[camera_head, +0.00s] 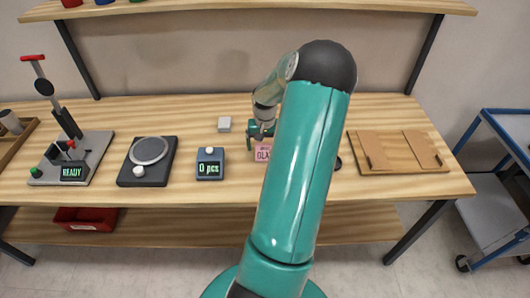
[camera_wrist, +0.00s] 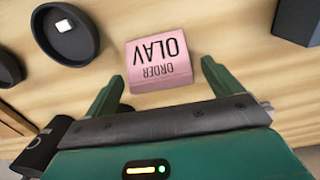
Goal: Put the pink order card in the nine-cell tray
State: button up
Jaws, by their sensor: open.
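The pink order card (camera_wrist: 160,60) reads "ORDER OLAV" and sits on the wooden table. In the head view the card (camera_head: 264,153) is partly hidden behind my arm. My gripper (camera_wrist: 158,88) is open, with one green finger on each side of the card's near edge in the wrist view. The fingers look apart from the card, and nothing is held. In the head view my gripper (camera_head: 261,130) is just behind the card, mostly hidden by my arm. I cannot make out a nine-cell tray in either view.
A counter box reading "0 pcs" (camera_head: 210,164), a dark scale-like device (camera_head: 148,161) and a press with a READY display (camera_head: 72,160) stand to the left. A round dark dish (camera_wrist: 66,43) is near the card.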

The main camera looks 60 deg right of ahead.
jog(key=shift+f, duration=0.75)
jog(key=c, duration=1.1)
jog(key=shift+r, duration=0.1)
jog(key=shift+c, duration=0.2)
